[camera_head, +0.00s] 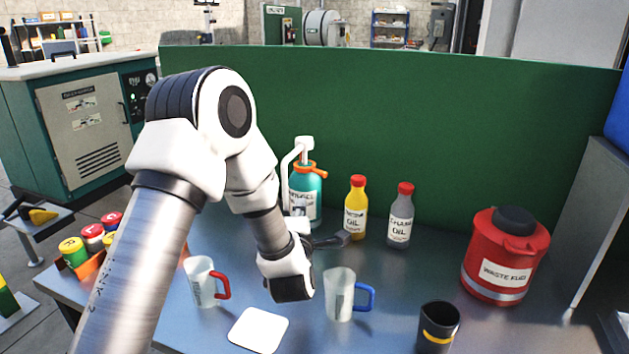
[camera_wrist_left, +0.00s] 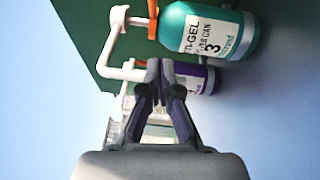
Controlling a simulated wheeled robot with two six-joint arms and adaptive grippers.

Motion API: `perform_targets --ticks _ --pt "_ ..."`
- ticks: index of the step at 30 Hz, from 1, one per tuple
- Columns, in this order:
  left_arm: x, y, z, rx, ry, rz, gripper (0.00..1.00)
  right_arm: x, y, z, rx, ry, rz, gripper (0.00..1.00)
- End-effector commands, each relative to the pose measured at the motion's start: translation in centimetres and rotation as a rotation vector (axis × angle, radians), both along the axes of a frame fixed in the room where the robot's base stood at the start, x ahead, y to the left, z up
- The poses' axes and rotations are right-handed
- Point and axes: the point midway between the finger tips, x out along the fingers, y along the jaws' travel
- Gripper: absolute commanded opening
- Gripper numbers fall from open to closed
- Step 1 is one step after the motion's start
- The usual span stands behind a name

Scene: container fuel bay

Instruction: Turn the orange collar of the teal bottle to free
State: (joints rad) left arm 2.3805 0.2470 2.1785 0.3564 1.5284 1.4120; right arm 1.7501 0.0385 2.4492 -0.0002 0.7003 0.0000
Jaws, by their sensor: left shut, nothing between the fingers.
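The teal bottle (camera_head: 306,204) stands upright at the back of the bench, in front of the green panel, partly hidden by my left arm. Its orange collar (camera_head: 312,168) sits at the neck under a white pump head (camera_head: 304,142) with a bent spout. In the left wrist view the bottle (camera_wrist_left: 228,38) lies sideways with its collar (camera_wrist_left: 152,20) at the top. My left gripper (camera_head: 340,239) is shut and empty, in front of the bottle and to its lower right; its fingertips (camera_wrist_left: 160,66) are apart from the collar. My right gripper is not in view.
A yellow oil bottle (camera_head: 356,209) and a grey oil bottle (camera_head: 401,217) stand right of the teal bottle. A purple bottle (camera_wrist_left: 205,78) shows in the wrist view. Mugs (camera_head: 341,294), a white coaster (camera_head: 258,330), a black cup (camera_head: 437,328) and a red waste can (camera_head: 504,257) are around.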

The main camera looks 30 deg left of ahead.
Motion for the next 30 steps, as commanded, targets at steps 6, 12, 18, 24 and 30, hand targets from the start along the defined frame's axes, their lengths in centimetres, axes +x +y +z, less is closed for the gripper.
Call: perform_targets --ticks 6,12,18,24,30 --pt "4.0 2.5 0.8 0.001 -0.002 0.002 0.0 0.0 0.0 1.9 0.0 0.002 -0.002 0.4" --pt "7.8 4.0 1.1 0.006 -0.001 -0.001 0.0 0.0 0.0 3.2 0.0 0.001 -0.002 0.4" --pt "10.3 3.3 1.1 0.005 -0.002 0.0 0.0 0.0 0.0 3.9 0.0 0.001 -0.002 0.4" --pt "10.7 3.2 0.9 0.003 -0.001 0.0 0.0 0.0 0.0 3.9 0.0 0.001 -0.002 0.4" --pt "10.7 3.2 0.9 0.003 -0.001 0.001 0.0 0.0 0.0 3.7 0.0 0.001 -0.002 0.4"
